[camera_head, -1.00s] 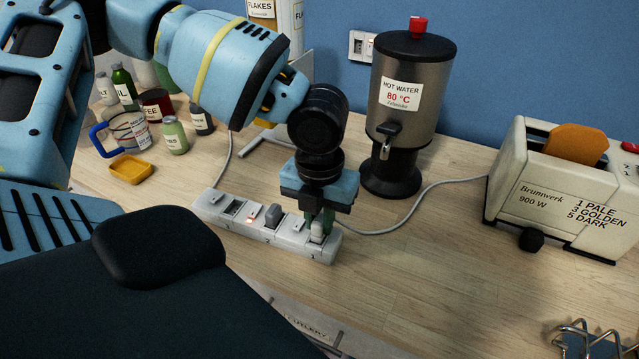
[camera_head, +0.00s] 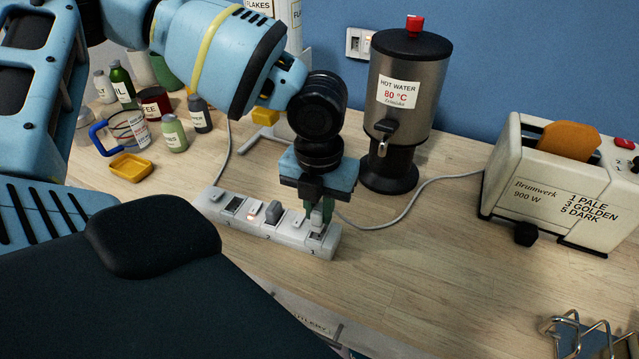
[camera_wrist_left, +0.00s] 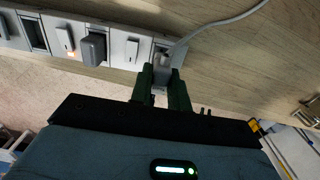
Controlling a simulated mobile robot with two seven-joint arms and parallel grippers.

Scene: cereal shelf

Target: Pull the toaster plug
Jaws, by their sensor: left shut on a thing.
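The cream toaster (camera_head: 540,190), labelled Brumwerk 900 W, stands at the right with a toast slice (camera_head: 568,141) showing on top. Its grey cord (camera_head: 420,192) runs left towards my left gripper. The white power strip (camera_head: 262,225) lies on the counter. My left gripper (camera_head: 317,214) points down over the strip's right end, shut on a grey plug (camera_head: 316,217). The plug also shows between the fingers in the left wrist view (camera_wrist_left: 161,75). The plug appears raised above socket 3, whose dark recess shows below it. My right gripper is not in view.
Another dark plug (camera_head: 273,213) sits in the middle socket, near a lit switch. A hot water dispenser (camera_head: 410,95) stands close behind my gripper. A mug (camera_head: 122,130), jars and a yellow dish (camera_head: 131,168) are at left. The front right counter is mostly clear, with a wire rack (camera_head: 580,335).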

